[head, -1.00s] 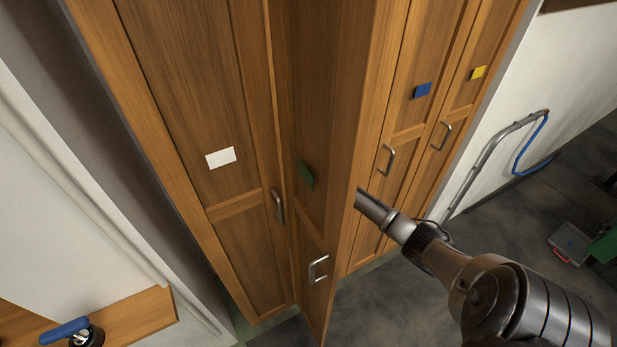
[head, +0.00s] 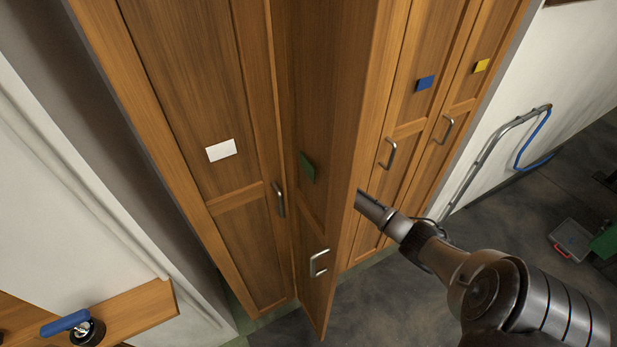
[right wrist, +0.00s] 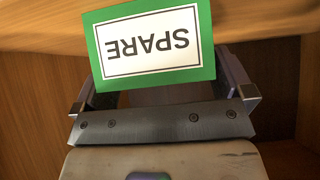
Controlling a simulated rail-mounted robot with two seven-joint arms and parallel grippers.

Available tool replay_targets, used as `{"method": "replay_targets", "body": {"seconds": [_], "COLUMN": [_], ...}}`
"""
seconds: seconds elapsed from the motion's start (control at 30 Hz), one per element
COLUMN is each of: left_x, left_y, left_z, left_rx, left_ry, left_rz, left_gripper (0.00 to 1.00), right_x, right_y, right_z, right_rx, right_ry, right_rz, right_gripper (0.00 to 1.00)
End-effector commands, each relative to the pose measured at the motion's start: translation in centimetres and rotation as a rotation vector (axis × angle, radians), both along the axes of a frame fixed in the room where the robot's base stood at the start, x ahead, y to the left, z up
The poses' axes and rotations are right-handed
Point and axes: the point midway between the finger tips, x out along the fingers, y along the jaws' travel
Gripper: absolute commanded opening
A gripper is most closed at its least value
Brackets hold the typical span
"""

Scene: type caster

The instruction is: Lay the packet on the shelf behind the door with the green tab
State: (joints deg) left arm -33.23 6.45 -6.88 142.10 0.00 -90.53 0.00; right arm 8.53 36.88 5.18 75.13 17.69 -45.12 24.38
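The door with the green tab (head: 307,167) stands open, and its outer face hides the space behind it in the head view. My right arm reaches in past the door's free edge, with its gripper hidden there. In the right wrist view, the packet (right wrist: 150,45) has a green-bordered white label reading SPARE, upside down and slightly tilted. My right gripper (right wrist: 160,85) has a finger at each side of it and appears shut on it; the packet covers the left fingertip. Wooden cabinet surfaces surround them. Contact with the shelf cannot be told. My left gripper is not in view.
Closed doors carry a white tab (head: 221,150), a blue tab (head: 425,83) and a yellow tab (head: 481,66). A blue-handled item (head: 66,324) sits on a wooden ledge at lower left. A metal rail with a blue hose (head: 535,145) and a grey tray (head: 571,240) are at right.

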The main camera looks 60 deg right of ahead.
Motion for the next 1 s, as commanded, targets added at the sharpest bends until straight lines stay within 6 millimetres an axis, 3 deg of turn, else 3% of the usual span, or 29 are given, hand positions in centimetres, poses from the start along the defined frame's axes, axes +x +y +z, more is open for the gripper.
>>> {"method": "replay_targets", "body": {"seconds": [0.37,1.0], "left_x": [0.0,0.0], "left_y": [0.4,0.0], "left_z": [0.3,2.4], "left_rx": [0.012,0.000], "left_ry": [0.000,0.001], "left_rz": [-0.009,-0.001], "left_gripper": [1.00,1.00], "right_x": [-0.4,-6.6], "right_y": [0.2,3.8], "right_z": [0.8,7.4], "right_rx": [-0.001,0.001], "right_ry": [-0.001,0.000], "right_rz": [0.001,0.001], "right_gripper": [1.00,1.00]}}
